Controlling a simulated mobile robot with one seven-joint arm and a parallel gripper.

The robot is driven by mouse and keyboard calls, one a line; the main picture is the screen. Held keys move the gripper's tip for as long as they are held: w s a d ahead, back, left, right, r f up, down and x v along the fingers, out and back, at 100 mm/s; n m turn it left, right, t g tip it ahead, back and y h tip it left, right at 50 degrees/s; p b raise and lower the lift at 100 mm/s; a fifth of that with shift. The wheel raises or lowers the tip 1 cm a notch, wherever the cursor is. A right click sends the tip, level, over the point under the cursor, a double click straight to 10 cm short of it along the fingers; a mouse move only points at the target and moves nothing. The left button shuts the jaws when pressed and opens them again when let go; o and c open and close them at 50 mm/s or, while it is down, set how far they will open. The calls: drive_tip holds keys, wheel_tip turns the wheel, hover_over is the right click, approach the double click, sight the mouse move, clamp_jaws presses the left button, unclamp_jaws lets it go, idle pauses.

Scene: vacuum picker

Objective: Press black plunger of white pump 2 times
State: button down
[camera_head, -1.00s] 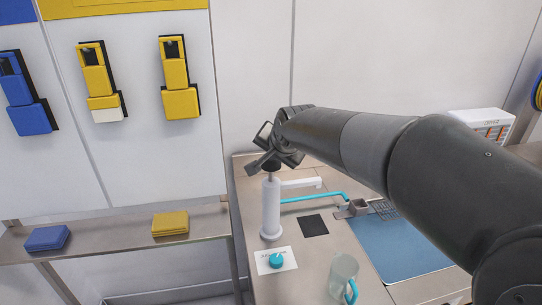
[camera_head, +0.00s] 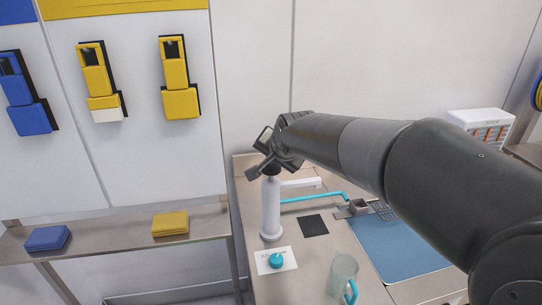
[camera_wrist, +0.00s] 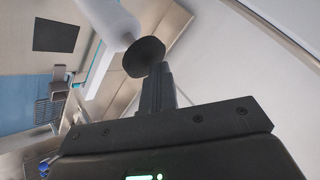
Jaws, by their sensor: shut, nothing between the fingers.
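The white pump (camera_head: 271,212) stands upright on the counter, with a white spout arm reaching right from its top. Its black plunger (camera_wrist: 142,57) shows in the wrist view as a round black disc at the end of the white body (camera_wrist: 108,18). My gripper (camera_wrist: 160,68) is shut and empty, and its fingertips meet the disc's face, apparently touching it. In the head view the gripper is over the pump's top and hides most of the plunger. The plunger sits low, close to the white body.
A white card with a turquoise knob (camera_head: 276,260) lies in front of the pump. A clear mug with a turquoise handle (camera_head: 343,275), a black square (camera_head: 314,225) and a blue mat (camera_head: 398,250) are to the right. A wall stands close behind.

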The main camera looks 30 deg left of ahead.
drive_tip(key=shift+f, duration=0.5)
idle(0.5)
drive_tip(key=shift+r, duration=2.6)
drive_tip(key=shift+r, duration=2.5)
wheel_tip(320, 180, up, 4)
drive_tip(key=shift+f, duration=0.1)
drive_tip(key=shift+f, duration=0.1)
